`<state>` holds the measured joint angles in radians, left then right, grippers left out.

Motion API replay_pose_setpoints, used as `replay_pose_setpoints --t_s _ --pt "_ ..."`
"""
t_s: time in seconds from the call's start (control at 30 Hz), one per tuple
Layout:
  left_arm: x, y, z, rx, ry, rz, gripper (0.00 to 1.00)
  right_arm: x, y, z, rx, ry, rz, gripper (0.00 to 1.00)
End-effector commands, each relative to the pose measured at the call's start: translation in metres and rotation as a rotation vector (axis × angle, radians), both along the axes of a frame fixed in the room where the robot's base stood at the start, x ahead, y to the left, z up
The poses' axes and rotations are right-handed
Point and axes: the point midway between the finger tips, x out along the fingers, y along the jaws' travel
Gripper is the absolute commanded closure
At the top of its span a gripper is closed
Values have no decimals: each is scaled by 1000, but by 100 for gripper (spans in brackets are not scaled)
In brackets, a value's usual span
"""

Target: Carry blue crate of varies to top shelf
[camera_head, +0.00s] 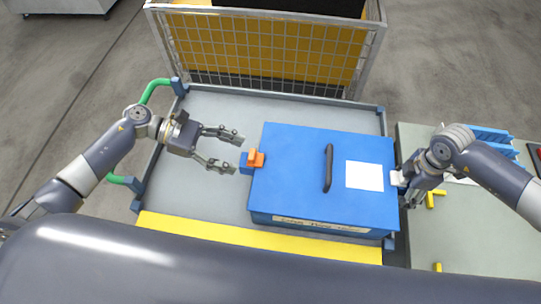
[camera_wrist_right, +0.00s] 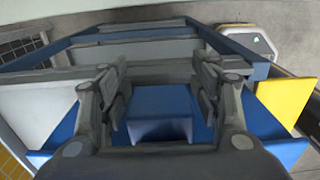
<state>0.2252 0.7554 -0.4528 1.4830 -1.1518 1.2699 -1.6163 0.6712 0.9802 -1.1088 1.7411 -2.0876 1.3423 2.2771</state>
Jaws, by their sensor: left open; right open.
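The blue crate (camera_head: 290,185) has a closed lid with a black handle (camera_head: 328,168) and a white label (camera_head: 364,176). It rests on a grey cart top (camera_head: 205,110). A blue block with an orange piece (camera_head: 255,158) sticks out from its left side. My left gripper (camera_head: 236,154) is open and empty, pointing at that block from the left, slightly apart. My right gripper (camera_head: 404,190) is at the crate's right side. In the right wrist view its open fingers (camera_wrist_right: 160,88) are on either side of a blue block (camera_wrist_right: 160,105); contact is unclear.
A wire mesh cage (camera_head: 270,50) with yellow panels stands behind the cart. A yellow strip (camera_head: 250,238) runs along the cart's front edge. A pale table (camera_head: 470,230) with yellow and blue parts is at the right. Green handles (camera_head: 152,88) are at the cart's left.

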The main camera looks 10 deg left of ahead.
Motion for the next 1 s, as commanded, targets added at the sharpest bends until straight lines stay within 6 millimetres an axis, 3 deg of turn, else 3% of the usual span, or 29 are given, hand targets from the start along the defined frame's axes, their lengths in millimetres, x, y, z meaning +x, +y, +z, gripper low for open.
replay_pose_setpoints --t_s 0.1,0.3,0.57,0.67,1.0 --pt "0 27 10 4 1 3 41 0 0 0 0 0 0 42" --pt "0 61 25 2 1 2 41 0 0 0 0 0 0 42" --pt "0 79 33 0 1 1 41 0 0 4 1 -1 0 42" --pt "0 80 33 -1 0 1 41 1 0 15 0 -2 0 42" --pt "0 80 33 -1 0 1 41 1 0 85 0 -3 1 42"
